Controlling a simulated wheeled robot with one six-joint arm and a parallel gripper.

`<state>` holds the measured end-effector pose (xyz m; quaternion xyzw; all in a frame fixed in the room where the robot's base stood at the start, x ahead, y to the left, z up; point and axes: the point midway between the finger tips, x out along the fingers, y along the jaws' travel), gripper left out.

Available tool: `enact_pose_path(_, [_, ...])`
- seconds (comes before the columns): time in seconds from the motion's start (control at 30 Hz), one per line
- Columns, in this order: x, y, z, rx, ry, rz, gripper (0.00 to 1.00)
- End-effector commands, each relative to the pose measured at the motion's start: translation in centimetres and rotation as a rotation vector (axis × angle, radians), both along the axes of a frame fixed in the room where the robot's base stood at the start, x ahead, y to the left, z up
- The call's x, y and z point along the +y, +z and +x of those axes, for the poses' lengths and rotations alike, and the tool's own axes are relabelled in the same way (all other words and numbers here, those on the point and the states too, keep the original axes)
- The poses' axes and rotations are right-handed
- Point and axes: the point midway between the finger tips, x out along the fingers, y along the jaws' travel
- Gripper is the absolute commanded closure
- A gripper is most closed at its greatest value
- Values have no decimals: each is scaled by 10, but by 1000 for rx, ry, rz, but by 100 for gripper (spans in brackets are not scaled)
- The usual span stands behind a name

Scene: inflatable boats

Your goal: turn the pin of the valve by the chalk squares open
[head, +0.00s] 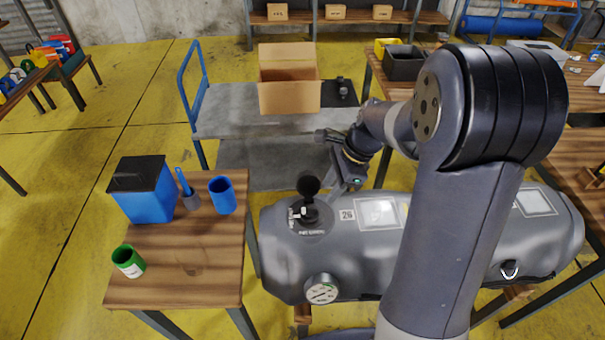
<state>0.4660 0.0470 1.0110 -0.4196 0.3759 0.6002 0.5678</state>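The valve (318,216) sits on top of the left end of a grey inflatable tube (285,260). Its black cap (308,184) stands raised behind it, and a small white pin (302,212) shows at its middle. Lettering runs around the valve, too small to read surely. Pale chalk-like squares (378,213) mark the tube right of the valve, beside a "26" label. My gripper (334,162) is behind and slightly right of the valve, apart from it. Its two dark fingers are spread and nothing shows between them. My arm hides the middle of the tube.
A round gauge (322,288) sits on the tube's front. A wooden table (190,275) at left holds a blue bin (145,190), blue cup (222,195), brush and green can (128,260). A grey cart (225,110) behind carries an open cardboard box (288,95).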

Motion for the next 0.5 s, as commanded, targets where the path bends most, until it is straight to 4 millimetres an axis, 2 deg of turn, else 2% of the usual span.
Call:
enact_pose_path(0.13, [1,-1,10,29,-66,17,67])
enact_pose_path(0.27, [6,-13,11,34,-72,18,67])
enact_pose_path(0.5, [23,-55,9,35,-68,16,67])
